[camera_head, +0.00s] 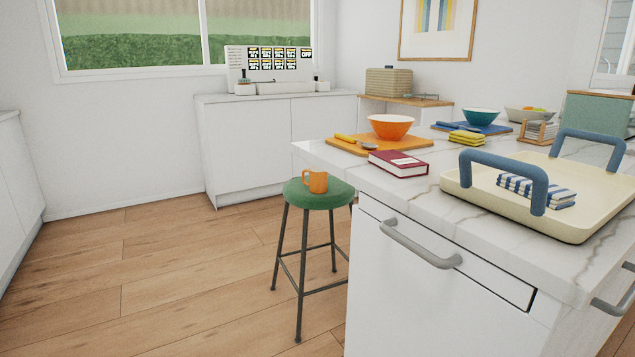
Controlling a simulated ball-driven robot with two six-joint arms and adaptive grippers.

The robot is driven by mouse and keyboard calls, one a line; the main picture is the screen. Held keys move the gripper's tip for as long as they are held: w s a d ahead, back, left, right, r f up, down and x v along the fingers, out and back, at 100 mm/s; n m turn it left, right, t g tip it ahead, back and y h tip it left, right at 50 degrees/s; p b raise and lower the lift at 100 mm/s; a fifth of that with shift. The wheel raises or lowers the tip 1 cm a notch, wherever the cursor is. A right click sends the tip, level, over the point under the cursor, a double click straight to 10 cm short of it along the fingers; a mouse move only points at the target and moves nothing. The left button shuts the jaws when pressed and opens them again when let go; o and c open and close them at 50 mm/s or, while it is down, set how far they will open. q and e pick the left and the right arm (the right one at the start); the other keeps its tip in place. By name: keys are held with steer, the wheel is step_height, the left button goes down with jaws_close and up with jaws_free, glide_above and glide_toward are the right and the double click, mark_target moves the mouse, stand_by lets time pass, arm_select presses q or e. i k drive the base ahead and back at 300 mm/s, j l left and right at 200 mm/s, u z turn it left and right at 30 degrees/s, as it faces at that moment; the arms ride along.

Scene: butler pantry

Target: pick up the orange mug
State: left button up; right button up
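The orange mug (316,182) stands upright on the green round seat of a stool (319,201), left of the marble-topped island. Its handle points to the left. Nothing covers the mug. Neither of my grippers shows in the head view.
The island counter (404,202) stands right of the stool, with a drawer handle (418,245) jutting out. On it are a cream tray (600,210) with blue handles, a red book (398,163) and an orange bowl (391,127) on an orange board. The wooden floor (180,270) left of the stool is clear.

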mark_target(318, 185)
steer(key=z, duration=0.4)
steer(key=i+j+z, duration=0.75)
steer(key=j, duration=0.25)
steer(key=i+j, duration=0.15)
steer(key=j, duration=0.2)
steer(key=i+j+z, duration=0.1)
steer(key=j, duration=0.25)
steer(key=i+j, duration=0.2)
steer(key=j, duration=0.15)
steer(key=i+j, duration=0.15)
steer(key=j, duration=0.2)
steer(key=i+j+z, duration=0.1)
steer(key=j, duration=0.25)
steer(key=i+j, duration=0.2)
steer(key=j, duration=0.2)
steer(key=i+j, duration=0.1)
steer(key=j, duration=0.25)
steer(key=i+j+z, duration=0.1)
steer(key=j, duration=0.3)
steer(key=i+l, duration=0.05)
